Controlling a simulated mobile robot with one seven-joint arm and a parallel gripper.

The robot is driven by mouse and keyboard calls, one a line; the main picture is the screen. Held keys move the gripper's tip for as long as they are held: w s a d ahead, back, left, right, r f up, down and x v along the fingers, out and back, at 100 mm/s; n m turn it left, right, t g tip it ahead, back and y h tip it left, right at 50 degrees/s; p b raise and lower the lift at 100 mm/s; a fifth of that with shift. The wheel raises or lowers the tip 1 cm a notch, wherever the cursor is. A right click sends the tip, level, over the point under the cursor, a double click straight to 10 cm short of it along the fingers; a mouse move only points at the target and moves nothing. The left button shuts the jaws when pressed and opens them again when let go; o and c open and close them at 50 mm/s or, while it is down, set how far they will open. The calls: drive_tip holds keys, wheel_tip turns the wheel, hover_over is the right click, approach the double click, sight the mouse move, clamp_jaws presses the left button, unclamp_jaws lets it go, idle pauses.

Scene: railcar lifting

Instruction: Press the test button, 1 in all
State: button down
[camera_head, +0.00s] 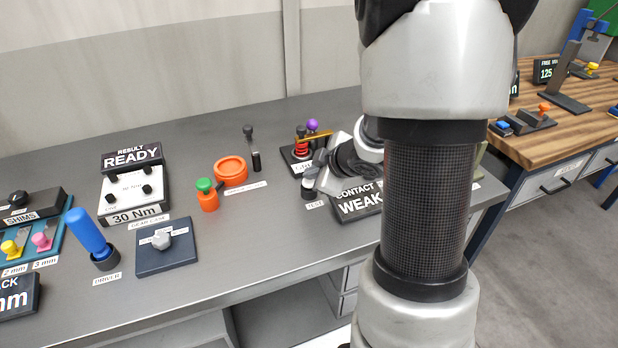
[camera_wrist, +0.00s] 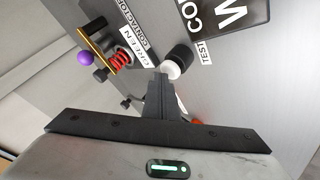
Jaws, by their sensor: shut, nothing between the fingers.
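The test button shows in the wrist view as a small white cap (camera_wrist: 171,69) on a black round body (camera_wrist: 181,54), beside a TEST label (camera_wrist: 206,51). In the head view the black body (camera_head: 308,190) stands on the bench just behind its TEST label (camera_head: 314,204). My gripper (camera_wrist: 164,76) is shut and empty, with its tips right at the white cap. I cannot tell whether they touch it. In the head view my gripper (camera_head: 313,176) is over the button and hides part of it.
A dark display (camera_head: 358,204) reading "CONTACT" and "WEAK" stands right of the button. The green contactor unit, with red spring (camera_wrist: 119,59) and purple ball (camera_wrist: 85,59), is close behind. An orange bowl (camera_head: 231,171) lies left. My arm hides the bench's right part.

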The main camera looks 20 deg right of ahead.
sight(312, 183)
drive_tip(key=shift+r+p, duration=0.65)
drive_tip(key=shift+r, duration=0.1)
wheel_tip(312, 183, up, 5)
drive_tip(key=p, duration=0.5)
drive_tip(key=shift+r, duration=0.1)
idle(0.4)
